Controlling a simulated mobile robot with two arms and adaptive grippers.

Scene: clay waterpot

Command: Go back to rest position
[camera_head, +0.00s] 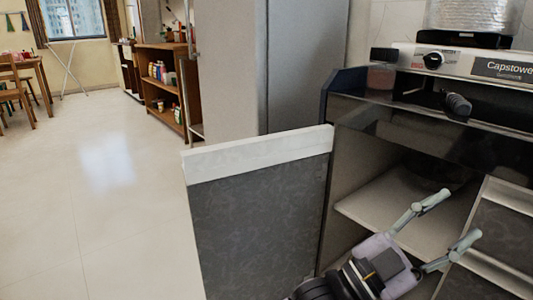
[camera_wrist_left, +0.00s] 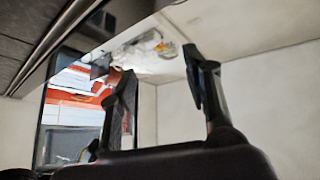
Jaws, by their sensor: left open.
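My left gripper (camera_head: 458,217) is at the bottom right of the head view, in front of the open cabinet (camera_head: 345,160). Its two fingers are spread, with nothing between them. In the left wrist view its dark fingers (camera_wrist_left: 158,72) stand apart and empty, with pale walls behind. The cabinet's inner shelf (camera_head: 385,216) lies just beyond the fingers. A dark rounded shape (camera_head: 440,166) shows dimly inside the cabinet; I cannot tell what it is. My right gripper is out of view.
A grey cabinet door (camera_head: 258,230) stands open left of my gripper, and another door panel (camera_head: 505,225) is close on its right. A stove (camera_head: 460,62) with a large pot (camera_head: 474,16) stands on top. Clear floor (camera_head: 110,190) lies left, with a wooden shelf unit (camera_head: 163,97) beyond.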

